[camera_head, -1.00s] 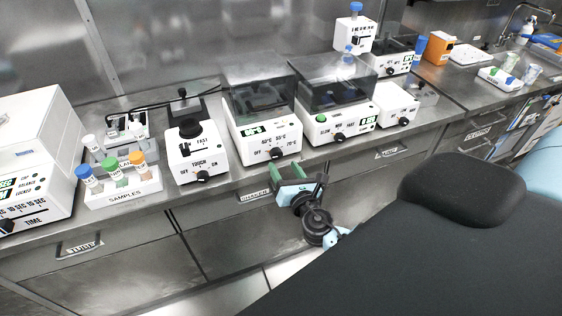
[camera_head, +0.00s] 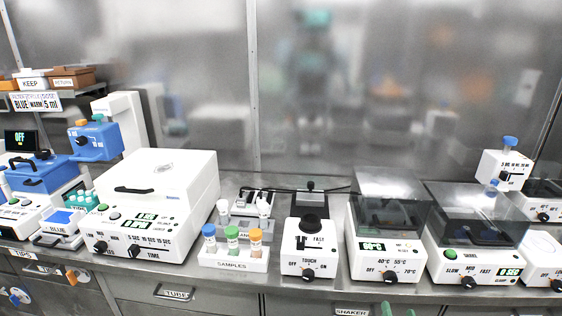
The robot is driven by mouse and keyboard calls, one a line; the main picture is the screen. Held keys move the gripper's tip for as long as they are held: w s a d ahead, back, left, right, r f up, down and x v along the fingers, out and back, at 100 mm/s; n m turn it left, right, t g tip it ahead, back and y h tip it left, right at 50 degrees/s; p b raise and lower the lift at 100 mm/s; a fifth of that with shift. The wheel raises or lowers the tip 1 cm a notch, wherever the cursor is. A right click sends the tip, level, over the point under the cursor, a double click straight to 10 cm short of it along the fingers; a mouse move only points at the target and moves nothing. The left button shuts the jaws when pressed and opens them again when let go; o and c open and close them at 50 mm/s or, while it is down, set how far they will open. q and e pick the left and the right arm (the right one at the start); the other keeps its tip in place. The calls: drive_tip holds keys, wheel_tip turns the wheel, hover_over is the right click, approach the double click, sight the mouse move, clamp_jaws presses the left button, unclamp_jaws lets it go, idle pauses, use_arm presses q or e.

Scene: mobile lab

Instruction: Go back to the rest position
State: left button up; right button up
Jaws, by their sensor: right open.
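Only the green fingertips of my right gripper (camera_head: 398,311) show, at the bottom edge of the head view. They are apart, with nothing visible between them; the rest of that gripper and arm is cut off by the frame. They sit low in front of the bench, below the heater with the green display (camera_head: 386,262). My left gripper is not in view.
The steel bench (camera_head: 188,287) runs across the view. On it stand a samples rack (camera_head: 232,263) with capped tubes, a touch mixer (camera_head: 309,258), a shaker (camera_head: 475,262), a large white centrifuge-like box (camera_head: 150,205) and a blue device (camera_head: 95,142). Drawers line the front.

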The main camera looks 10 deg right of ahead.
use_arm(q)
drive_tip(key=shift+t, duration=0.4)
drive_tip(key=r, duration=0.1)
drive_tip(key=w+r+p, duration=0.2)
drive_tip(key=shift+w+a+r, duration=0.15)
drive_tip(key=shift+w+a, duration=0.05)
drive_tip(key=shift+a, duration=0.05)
use_arm(e)
drive_tip(key=s+a+f+m+g+y, duration=0.2)
drive_tip(key=s+a+f+m, duration=0.2)
drive_tip(key=s+m, duration=0.5)
drive_tip(key=s+a+f+m+g+y, duration=0.2)
drive_tip(key=s+a+f+m+g, duration=0.1)
drive_tip(key=s+m, duration=0.6)
drive_tip(key=s+a+f+m+g+y, duration=0.2)
drive_tip(key=s+a+f+m+g, duration=0.1)
drive_tip(key=s+a+f+m, duration=0.2)
drive_tip(key=s+f+m, duration=0.2)
drive_tip(key=s+m, duration=0.2)
drive_tip(key=s, duration=0.2)
drive_tip(key=shift+s+a, duration=0.3)
drive_tip(key=shift+a, duration=0.05)
drive_tip(key=shift+f, duration=0.1)
